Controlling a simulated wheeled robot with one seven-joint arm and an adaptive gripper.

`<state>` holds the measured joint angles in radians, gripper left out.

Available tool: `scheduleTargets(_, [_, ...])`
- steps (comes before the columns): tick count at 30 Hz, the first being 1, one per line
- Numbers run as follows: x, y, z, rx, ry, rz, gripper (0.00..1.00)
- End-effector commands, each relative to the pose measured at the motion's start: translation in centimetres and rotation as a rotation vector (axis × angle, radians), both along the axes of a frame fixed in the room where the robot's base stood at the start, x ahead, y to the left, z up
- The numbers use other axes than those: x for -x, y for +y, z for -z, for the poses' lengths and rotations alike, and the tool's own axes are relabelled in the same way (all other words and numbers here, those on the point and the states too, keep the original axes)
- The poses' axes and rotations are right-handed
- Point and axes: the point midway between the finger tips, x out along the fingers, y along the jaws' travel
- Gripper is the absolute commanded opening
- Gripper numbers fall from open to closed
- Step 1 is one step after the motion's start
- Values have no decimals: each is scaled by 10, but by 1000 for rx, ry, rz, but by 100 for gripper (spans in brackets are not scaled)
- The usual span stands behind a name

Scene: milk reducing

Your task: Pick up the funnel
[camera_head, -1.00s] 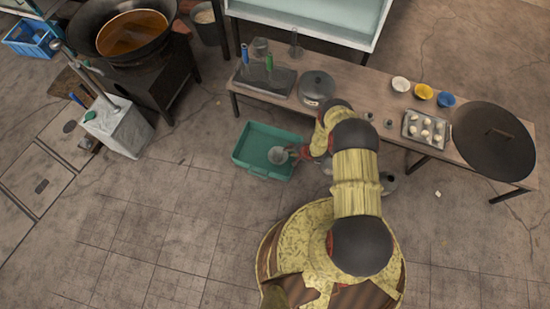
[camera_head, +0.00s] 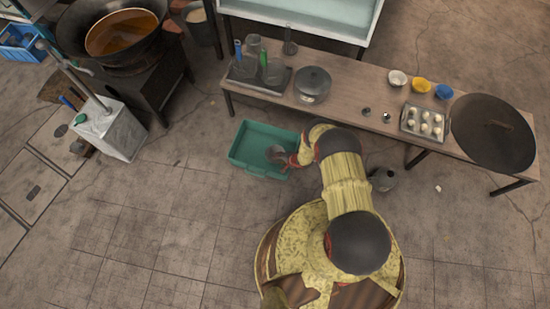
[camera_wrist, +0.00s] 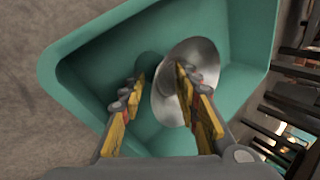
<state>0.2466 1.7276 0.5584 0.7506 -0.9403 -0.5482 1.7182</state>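The funnel (camera_head: 275,153) is a grey metal cone inside the green bin (camera_head: 247,132) on the floor. In the wrist view the funnel (camera_wrist: 203,58) shows as a wide shiny cone within the green walls of the bin (camera_wrist: 85,58). My gripper (camera_wrist: 160,76) is over the bin with its two yellow fingers apart. The right finger overlaps the funnel in the picture, and the left finger is just left of its rim. I cannot tell whether either touches it. In the head view my gripper (camera_head: 288,162) is at the bin's right side, next to the funnel.
A long wooden table (camera_head: 345,97) behind the bin holds a pot (camera_head: 312,84), bowls, a tray and a large dark lid (camera_head: 493,131). A metal vessel (camera_head: 382,179) stands on the floor right of my arm. A white canister (camera_head: 108,130) stands left. Floor left of the bin is clear.

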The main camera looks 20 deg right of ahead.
Motion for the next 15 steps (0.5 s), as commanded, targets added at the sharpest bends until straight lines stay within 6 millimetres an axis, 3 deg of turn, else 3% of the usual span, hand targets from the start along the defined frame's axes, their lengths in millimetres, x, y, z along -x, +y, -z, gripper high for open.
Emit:
scheduleTargets(6, [-1, 0, -1, 0, 0, 0, 32])
scheduleTargets(15, [-1, 0, -1, 0, 0, 1, 15])
